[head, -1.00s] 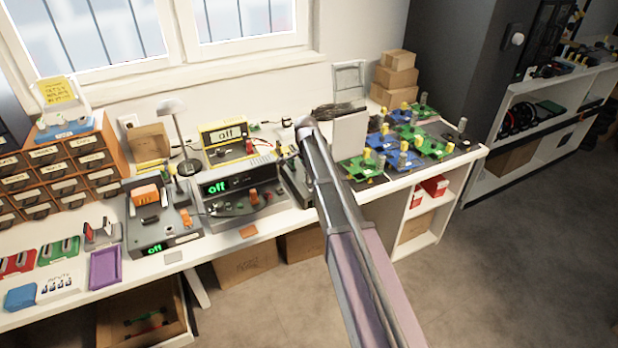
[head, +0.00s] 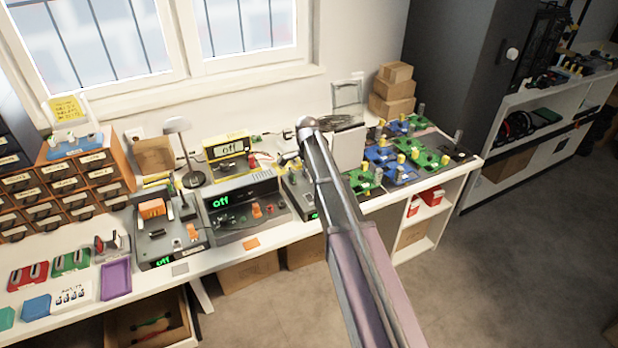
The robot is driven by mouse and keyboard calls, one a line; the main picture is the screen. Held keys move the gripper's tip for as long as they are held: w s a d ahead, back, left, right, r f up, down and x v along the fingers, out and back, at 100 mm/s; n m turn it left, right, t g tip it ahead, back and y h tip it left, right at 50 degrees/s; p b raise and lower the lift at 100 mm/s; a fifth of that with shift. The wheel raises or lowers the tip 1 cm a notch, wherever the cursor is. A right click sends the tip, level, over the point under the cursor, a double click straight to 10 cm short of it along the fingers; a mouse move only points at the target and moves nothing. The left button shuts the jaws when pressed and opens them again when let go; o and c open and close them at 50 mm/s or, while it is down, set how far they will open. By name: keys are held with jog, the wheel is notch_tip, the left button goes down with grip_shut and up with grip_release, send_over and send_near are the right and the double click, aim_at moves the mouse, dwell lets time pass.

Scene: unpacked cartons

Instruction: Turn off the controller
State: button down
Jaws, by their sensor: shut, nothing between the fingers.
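Several devices with displays stand on the bench, and I cannot tell which one is the controller. A wide grey unit (head: 246,206) reads green "off" and has orange parts on its front. Another dark unit (head: 299,192) sits partly behind my arm, with a bit of green display showing. My arm reaches over the bench from the lower right. My gripper is not visible.
Orange drawers (head: 62,188) stand at the left, with a grey lamp (head: 177,126) beside the yellow unit. Blue and green boards with pegs (head: 385,158) fill the bench's right side. A purple tray (head: 115,280) lies at the front left. The floor at the right is clear.

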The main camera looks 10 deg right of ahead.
notch_tip(320, 180, up, 7)
jog(key=p, duration=0.6)
jog(key=shift+s+f, duration=0.2)
jog(key=shift+s, duration=0.2)
jog(key=shift+d, duration=0.1)
jog(key=s+a+n+t, duration=0.1)
jog(key=s+a+n, duration=0.1)
jog(key=s+n, duration=1.3)
jog(key=s, duration=1)
jog(key=shift+s, duration=0.2)
